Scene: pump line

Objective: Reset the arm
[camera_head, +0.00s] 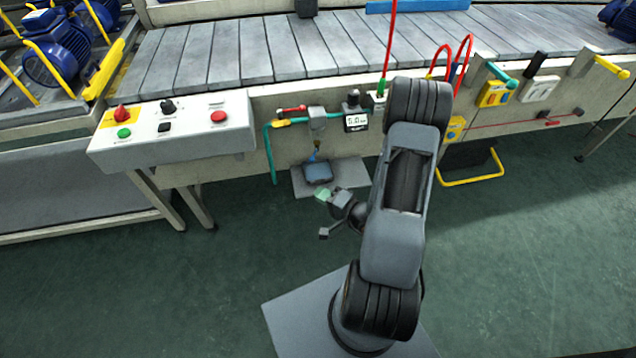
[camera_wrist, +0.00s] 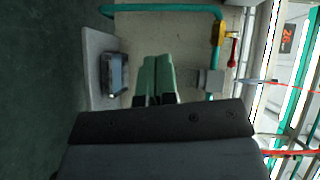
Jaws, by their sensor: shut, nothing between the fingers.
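My gripper (camera_head: 322,195) hangs in front of the conveyor's side, above the green floor, left of my folded arm in the head view. In the wrist view my gripper (camera_wrist: 157,80) shows its two green fingers pressed together, with nothing between them. Beyond the fingers are a grey block-shaped fitting (camera_wrist: 209,80) and a small dark tray (camera_wrist: 117,73). The gripper looks apart from both.
A control box (camera_head: 172,130) with a red knob and several buttons juts out at left. The conveyor (camera_head: 270,48) runs across the back. A teal pipe (camera_head: 270,150), a small display (camera_head: 356,122) and red hoses (camera_head: 391,40) sit near my arm. Open floor (camera_head: 540,250) lies at right.

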